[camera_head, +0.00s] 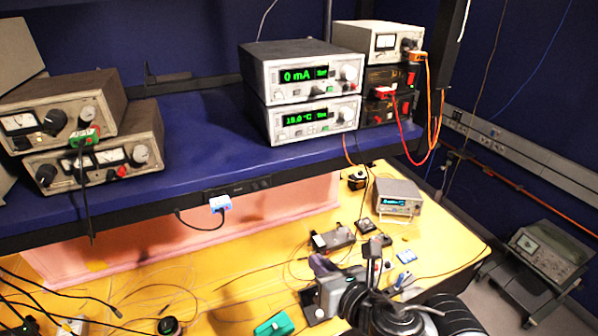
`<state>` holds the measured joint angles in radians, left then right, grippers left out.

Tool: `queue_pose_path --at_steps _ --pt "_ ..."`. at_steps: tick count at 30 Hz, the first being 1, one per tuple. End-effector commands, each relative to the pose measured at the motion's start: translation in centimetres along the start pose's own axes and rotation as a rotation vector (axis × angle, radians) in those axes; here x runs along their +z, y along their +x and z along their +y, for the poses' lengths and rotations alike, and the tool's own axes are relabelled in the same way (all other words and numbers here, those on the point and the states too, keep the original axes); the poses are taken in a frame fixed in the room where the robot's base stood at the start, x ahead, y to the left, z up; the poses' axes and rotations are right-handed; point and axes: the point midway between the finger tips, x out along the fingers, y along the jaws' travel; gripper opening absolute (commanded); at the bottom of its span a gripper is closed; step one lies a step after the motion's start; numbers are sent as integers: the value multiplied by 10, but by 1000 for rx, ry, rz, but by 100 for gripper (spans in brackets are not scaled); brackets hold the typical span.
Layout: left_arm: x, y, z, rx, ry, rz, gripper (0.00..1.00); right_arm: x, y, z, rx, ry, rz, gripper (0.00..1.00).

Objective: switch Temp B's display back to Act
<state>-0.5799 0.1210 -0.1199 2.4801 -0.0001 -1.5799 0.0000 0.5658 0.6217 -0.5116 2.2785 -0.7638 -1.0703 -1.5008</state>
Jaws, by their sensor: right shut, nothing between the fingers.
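Two stacked silver controllers stand on the blue shelf. The upper controller (300,76) has a green display reading 0 mA. The lower controller (315,119) has a green display (305,117) that seems to read 18.0 °C, with small text at its right too blurred to read. Small buttons and a knob (345,113) sit on its front. I cannot read any Temp B label or whether Act or Set is lit. My right gripper (377,246) is shut and empty, low over the yellow bench, below and apart from the controllers. My left gripper is out of view.
The shelf's front edge (200,189) lies between my right gripper and the controllers. Red and orange cables (428,120) hang at the right from stacked supplies (390,80). Older meters (95,155) stand at left. A small meter (398,196) and loose parts lie on the bench.

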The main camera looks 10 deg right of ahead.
Motion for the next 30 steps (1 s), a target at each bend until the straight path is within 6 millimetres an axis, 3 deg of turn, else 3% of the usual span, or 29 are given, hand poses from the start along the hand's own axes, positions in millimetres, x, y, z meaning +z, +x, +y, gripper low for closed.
queue_pose_path --at_steps 1,6,13,19,30 --pt "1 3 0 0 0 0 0 24 -2 -4 -11 -44 -46 0" --pt "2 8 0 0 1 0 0 89 -14 -8 -43 -136 -172 0" --pt "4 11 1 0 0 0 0 153 -39 -6 -65 -196 -304 0" --pt "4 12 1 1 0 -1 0 177 -50 -2 -66 -211 -355 0" --pt "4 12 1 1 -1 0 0 180 -52 -1 -64 -211 -361 0"
